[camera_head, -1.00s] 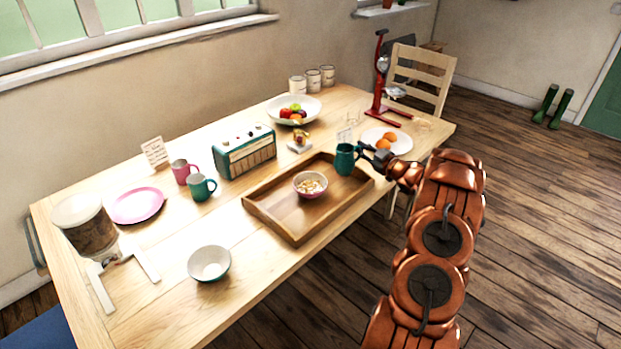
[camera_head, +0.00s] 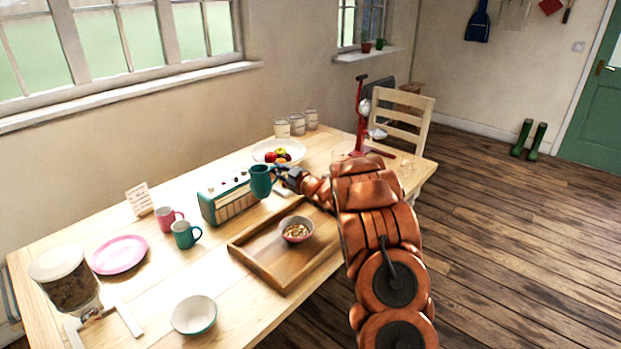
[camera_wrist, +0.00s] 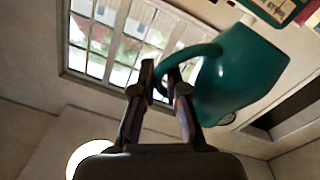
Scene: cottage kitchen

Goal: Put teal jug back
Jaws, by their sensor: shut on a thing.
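The teal jug (camera_head: 261,181) is held up above the table, in front of the right end of the radio in the head view. My gripper (camera_head: 281,173) is shut on the jug's handle, at the jug's right side. In the wrist view the jug (camera_wrist: 243,75) hangs at the right, with its handle between the fingers of my gripper (camera_wrist: 162,85). The wooden tray (camera_head: 262,265) lies below on the table and holds a bowl of cereal (camera_head: 296,224). My arm hides part of the table's right side.
A teal radio (camera_head: 212,206), a teal mug (camera_head: 184,236) and a pink mug (camera_head: 165,215) stand left of the jug. A fruit bowl (camera_head: 262,152) stands behind it. A pink plate (camera_head: 120,254), an empty bowl (camera_head: 194,316) and a cereal dispenser (camera_head: 68,285) occupy the left end.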

